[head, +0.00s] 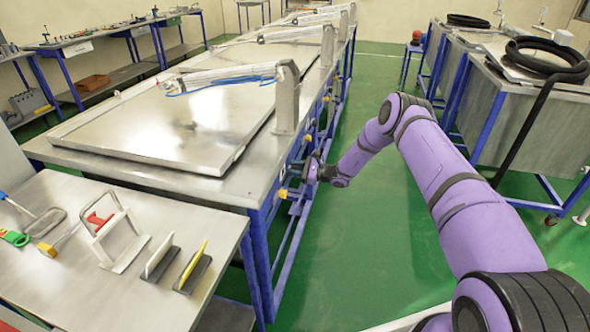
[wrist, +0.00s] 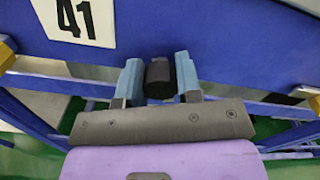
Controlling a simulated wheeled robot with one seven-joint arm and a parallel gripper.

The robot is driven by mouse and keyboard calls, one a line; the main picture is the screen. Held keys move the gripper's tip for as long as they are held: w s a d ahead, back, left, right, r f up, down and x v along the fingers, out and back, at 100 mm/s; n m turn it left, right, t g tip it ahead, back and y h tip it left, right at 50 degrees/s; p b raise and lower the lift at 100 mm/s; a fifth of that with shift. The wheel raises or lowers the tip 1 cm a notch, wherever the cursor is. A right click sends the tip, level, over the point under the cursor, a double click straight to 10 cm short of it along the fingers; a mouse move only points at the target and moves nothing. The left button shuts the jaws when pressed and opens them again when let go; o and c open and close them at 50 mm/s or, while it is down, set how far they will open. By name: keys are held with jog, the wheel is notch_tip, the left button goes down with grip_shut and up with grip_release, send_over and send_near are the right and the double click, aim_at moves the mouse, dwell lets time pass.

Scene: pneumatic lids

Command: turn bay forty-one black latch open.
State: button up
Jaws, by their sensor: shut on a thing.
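The black latch (wrist: 159,78) is a short dark knob on the blue frame, below and right of the plate numbered 41 (wrist: 77,20) in the wrist view. My gripper (wrist: 160,82) has its two blue-grey fingers on either side of the latch and is shut on it. The latch's turn angle cannot be told, as the fingers cover its sides. In the head view my gripper (head: 312,170) is at the right side of the near metal bench (head: 190,120), and the latch is hidden there.
Yellow parts (head: 283,193) stick out along the blue bench frame near my gripper. A side table (head: 90,260) with tools stands at the front left. Grey tanks (head: 525,120) with black hoses stand at the right. The green aisle floor (head: 370,260) between is clear.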

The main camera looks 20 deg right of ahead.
jog(key=n, duration=0.3)
jog(key=shift+n, duration=0.3)
jog(key=n, duration=0.3)
jog(key=shift+n, duration=0.3)
jog(key=n, duration=0.5)
jog(key=shift+s+f+n, duration=0.1)
jog(key=shift+f+n, duration=0.1)
jog(key=shift+n, duration=0.5)
jog(key=o, duration=0.9)
jog(key=shift+o, duration=0.2)
jog(key=v, duration=1)
jog(key=shift+s+d, duration=0.2)
jog(key=shift+d, duration=0.15)
